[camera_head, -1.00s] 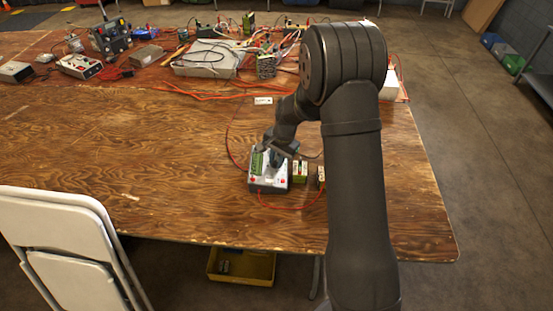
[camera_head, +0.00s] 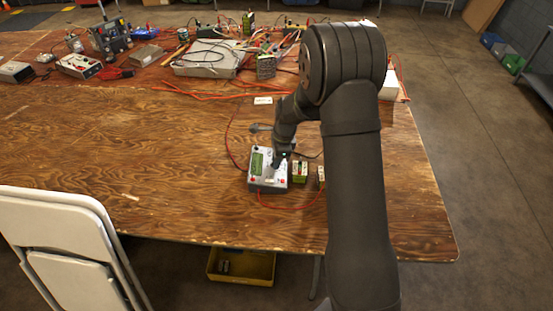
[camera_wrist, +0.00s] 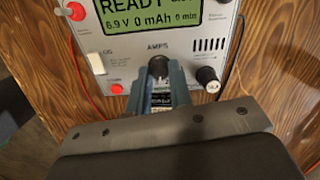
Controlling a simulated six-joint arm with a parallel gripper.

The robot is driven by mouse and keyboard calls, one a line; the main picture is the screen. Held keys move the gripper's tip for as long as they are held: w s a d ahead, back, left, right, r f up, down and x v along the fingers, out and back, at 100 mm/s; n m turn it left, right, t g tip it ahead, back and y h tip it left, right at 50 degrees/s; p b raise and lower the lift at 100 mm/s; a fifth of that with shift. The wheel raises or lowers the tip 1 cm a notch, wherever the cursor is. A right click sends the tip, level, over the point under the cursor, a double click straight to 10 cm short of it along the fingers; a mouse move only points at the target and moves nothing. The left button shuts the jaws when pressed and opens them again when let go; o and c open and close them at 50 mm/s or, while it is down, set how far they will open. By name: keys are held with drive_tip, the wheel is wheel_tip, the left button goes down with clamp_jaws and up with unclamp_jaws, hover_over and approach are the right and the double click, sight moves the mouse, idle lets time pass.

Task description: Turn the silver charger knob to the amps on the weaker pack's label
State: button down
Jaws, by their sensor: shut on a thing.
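The grey charger (camera_head: 268,186) sits on the plywood table. In the wrist view its panel (camera_wrist: 120,70) has a green screen (camera_wrist: 150,18) reading READY, 6.9 V, 0 mAh. My gripper (camera_wrist: 159,80) points down at the panel, its blue fingers shut on the knob (camera_wrist: 158,65) just below the AMPS print. The fingers hide most of this knob and its scale, so its setting cannot be read. In the head view my gripper (camera_head: 277,164) is over the charger's right part. Two green packs (camera_head: 299,172) (camera_head: 321,178) stand right of the charger; their labels are too small to read.
A black knob with a pale cap (camera_wrist: 207,78) is close right of my fingers. A white switch (camera_wrist: 95,62) and red button (camera_wrist: 117,88) are left. Red leads (camera_head: 290,208) run around the charger. A small white card (camera_head: 263,100) lies behind. The table's left middle is clear.

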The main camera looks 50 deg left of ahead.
drive_tip(key=shift+m, duration=1.1)
drive_tip(key=c, duration=1.3)
unclamp_jaws()
wheel_tip(320, 180, up, 17)
drive_tip(key=w+d, duration=0.2)
drive_tip(key=shift+w, duration=0.1)
drive_tip(key=f, duration=0.5)
drive_tip(key=s+a+f, duration=0.1)
drive_tip(key=f, duration=0.5)
drive_tip(key=s+a+f, duration=0.1)
drive_tip(key=f, duration=0.5)
drive_tip(key=shift+s, duration=0.15)
drive_tip(key=shift+r, duration=0.1)
